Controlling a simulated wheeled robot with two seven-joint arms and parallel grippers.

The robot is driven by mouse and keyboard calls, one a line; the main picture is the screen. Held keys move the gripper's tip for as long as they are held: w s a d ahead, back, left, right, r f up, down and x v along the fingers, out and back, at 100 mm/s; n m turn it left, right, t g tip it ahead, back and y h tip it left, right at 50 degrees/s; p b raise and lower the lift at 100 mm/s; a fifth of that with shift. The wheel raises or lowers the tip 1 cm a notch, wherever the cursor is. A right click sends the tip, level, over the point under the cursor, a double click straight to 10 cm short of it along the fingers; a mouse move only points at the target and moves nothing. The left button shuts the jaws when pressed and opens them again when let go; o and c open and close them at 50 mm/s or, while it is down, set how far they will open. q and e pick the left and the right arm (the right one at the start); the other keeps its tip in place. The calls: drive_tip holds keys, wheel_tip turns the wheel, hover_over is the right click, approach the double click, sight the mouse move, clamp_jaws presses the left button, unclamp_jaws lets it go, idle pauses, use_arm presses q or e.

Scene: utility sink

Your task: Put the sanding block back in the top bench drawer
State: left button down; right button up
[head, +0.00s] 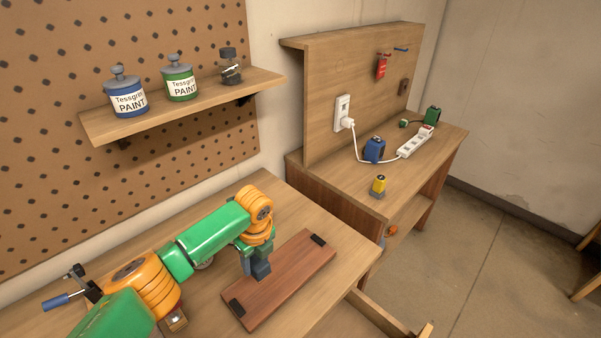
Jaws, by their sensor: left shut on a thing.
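My left gripper (257,265) comes down over the reddish-brown board on the near bench. It is shut on a small dark blue-grey block, which I take to be the sanding block (261,270). The fingers hide part of the block, and I cannot tell whether it touches the board. A wooden drawer (378,316) appears to stand pulled out from the near bench's front at the bottom of the view; most of it is cut off. My right gripper is not in view.
The reddish-brown board (290,285) has black pieces at both ends. A blue-handled tool (58,301) is at the left. A shelf (190,100) with paint cans is above. The far bench (340,178) holds a power strip (414,143), a blue item (374,149) and a yellow-topped item (379,185).

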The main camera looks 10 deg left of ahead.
sight(260, 263)
use_arm(q)
drive_tip(key=r+n, duration=0.1)
drive_tip(key=n, duration=0.1)
drive_tip(key=d+r+n+b, duration=0.1)
drive_tip(key=n, duration=0.1)
drive_tip(key=r+n+g+b, duration=0.1)
drive_tip(key=n, duration=0.2)
drive_tip(key=shift+s+d+r, duration=0.35)
drive_tip(key=s+r+n+g+b, duration=0.1)
drive_tip(key=s+n+b, duration=0.1)
drive_tip(key=s+n, duration=0.5)
drive_tip(key=s+a+r+n+h+b, duration=0.1)
drive_tip(key=s+r+n+b, duration=0.1)
drive_tip(key=s+n, duration=0.5)
drive_tip(key=n, duration=0.4)
drive_tip(key=shift+s+r+g, duration=0.15)
drive_tip(key=shift+r+g, duration=0.1)
drive_tip(key=shift+g, duration=0.15)
